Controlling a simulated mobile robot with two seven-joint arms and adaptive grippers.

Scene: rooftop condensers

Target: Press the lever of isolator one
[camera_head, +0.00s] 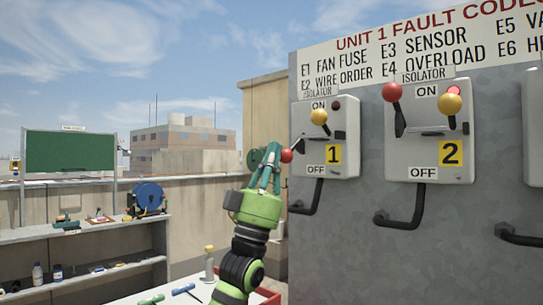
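Isolator one (343,156) is a grey box on the panel with a yellow "1" label, ON at the top and OFF at the bottom. Its red-knobbed lever (287,156) is at the box's left side, with the knob about mid-height, below the pivot. A yellow knob (319,116) is on its front, beside a dark lamp (336,105). My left gripper (273,149) points up just left of the red knob. Its teal fingers are close together and look shut, with nothing visible between them. I cannot tell whether they touch the knob. My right gripper is out of view.
Isolator two (430,172) is to the right, its red-knobbed lever (391,92) raised and its lamp lit red. Black conduits (406,221) curve out below the boxes. A shelf (110,237) with a blue reel (148,198) and a white table (155,295) are at left.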

